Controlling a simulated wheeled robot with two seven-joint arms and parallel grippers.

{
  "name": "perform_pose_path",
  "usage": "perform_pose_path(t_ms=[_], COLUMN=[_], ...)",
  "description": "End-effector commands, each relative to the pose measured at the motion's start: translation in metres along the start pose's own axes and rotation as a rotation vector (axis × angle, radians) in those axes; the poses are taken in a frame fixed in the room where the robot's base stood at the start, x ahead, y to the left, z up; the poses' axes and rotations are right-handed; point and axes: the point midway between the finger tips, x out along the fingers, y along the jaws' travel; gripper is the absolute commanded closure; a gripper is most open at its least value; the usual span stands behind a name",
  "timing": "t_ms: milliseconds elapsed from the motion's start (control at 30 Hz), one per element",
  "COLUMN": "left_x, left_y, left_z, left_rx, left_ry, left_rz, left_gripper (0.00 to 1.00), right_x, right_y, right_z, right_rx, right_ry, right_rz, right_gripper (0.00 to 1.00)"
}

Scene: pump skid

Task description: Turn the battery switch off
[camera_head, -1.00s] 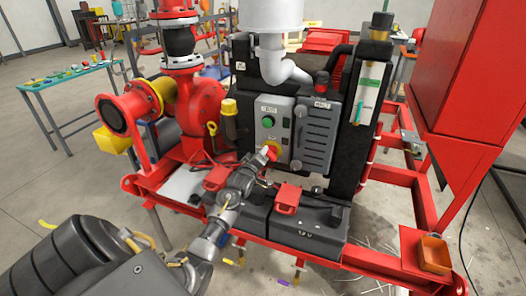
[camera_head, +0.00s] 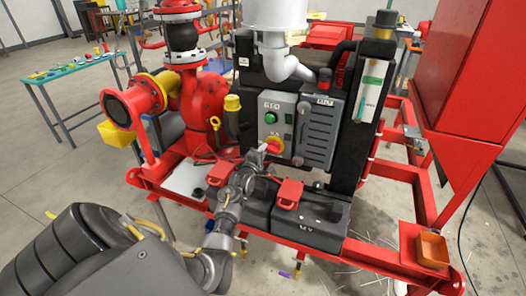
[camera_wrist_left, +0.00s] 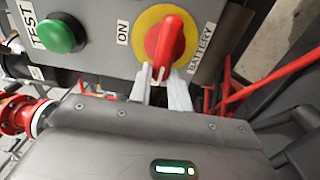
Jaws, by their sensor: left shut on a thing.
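The battery switch (camera_head: 272,146) is a red knob on a yellow disc, on the front of the grey control box. In the left wrist view the red knob (camera_wrist_left: 170,38) sits between the labels ON and BATTERY, with its handle running nearly up and down in the picture. My left gripper (camera_head: 264,149) reaches the knob from below. In the left wrist view its pale fingers (camera_wrist_left: 161,78) are shut on the near end of the knob, one on each side. The exact contact is partly hidden. My right gripper is not in view.
A green TEST button (camera_wrist_left: 62,33) is beside the switch. Two black batteries with red caps (camera_head: 288,193) stand below the box, under my left arm. A red pump (camera_head: 203,105) is at left and a large red cabinet (camera_head: 482,70) at right.

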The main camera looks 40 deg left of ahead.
Motion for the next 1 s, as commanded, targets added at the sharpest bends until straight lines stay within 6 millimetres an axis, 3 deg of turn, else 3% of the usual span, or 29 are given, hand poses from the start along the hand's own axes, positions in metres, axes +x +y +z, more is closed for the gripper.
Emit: perform_pose_path(t_ms=[500,533,700,1000], left_x=[0.0000,0.0000,0.0000,-0.0018], left_y=[-0.0005,-0.0005,-0.0004,-0.0010], left_z=[-0.0004,-0.0005,-0.0004,-0.0001], left_rx=[-0.020,-0.020,-0.019,-0.018], left_ry=[0.001,0.001,0.001,0.000], left_rz=[0.000,0.000,0.000,0.000], left_gripper=[1.00,0.80,0.59,0.59], right_x=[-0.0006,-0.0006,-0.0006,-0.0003], right_y=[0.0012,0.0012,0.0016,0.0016], right_z=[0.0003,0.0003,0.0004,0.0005], right_rx=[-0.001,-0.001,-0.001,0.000], right_ry=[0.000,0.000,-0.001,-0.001], right_rz=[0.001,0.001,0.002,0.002], right_gripper=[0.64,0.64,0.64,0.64])
